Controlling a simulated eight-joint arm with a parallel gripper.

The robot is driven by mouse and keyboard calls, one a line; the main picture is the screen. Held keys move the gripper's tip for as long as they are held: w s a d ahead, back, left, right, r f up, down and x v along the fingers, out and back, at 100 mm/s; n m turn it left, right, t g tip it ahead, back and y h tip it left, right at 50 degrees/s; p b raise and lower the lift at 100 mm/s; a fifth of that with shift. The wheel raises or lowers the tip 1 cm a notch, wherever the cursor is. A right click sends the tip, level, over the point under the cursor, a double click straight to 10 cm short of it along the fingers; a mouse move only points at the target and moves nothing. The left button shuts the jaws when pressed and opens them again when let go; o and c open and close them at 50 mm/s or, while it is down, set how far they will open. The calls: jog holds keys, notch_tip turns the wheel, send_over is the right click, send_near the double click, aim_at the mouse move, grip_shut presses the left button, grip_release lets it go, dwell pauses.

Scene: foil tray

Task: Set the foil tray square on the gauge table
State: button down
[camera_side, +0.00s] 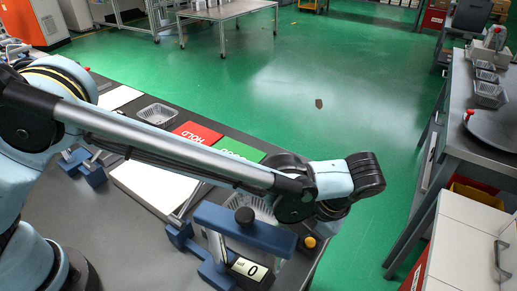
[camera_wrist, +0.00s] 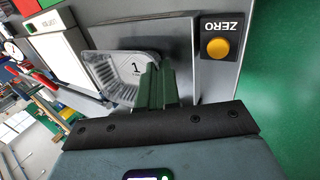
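The foil tray (camera_wrist: 100,68) is a shallow silver tray with a "1" on its floor, in the wrist view left of my fingers. My gripper (camera_wrist: 157,66) has two green fingers close together at the tray's right wall. They look shut on that wall, though the contact is partly hidden. In the side view part of the tray (camera_side: 262,208) shows below my wrist, behind the blue gauge bridge (camera_side: 245,229). The gauge display (camera_side: 250,268) reads 0. The grey gauge table (camera_wrist: 184,70) shows around the fingers; whether the tray rests on it I cannot tell.
A yellow button (camera_wrist: 218,48) under a ZERO label stands right of the fingers. Red HOLD (camera_side: 197,132) and green (camera_side: 239,149) panels lie on the bench, with another silver tray (camera_side: 157,113) beyond. The bridge with its black knob (camera_side: 245,215) stands close to my gripper.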

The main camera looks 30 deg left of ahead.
jog(key=shift+f, duration=0.25)
jog(key=c, duration=1.3)
grip_release()
jog(key=shift+r, duration=0.1)
jog(key=v, duration=1.2)
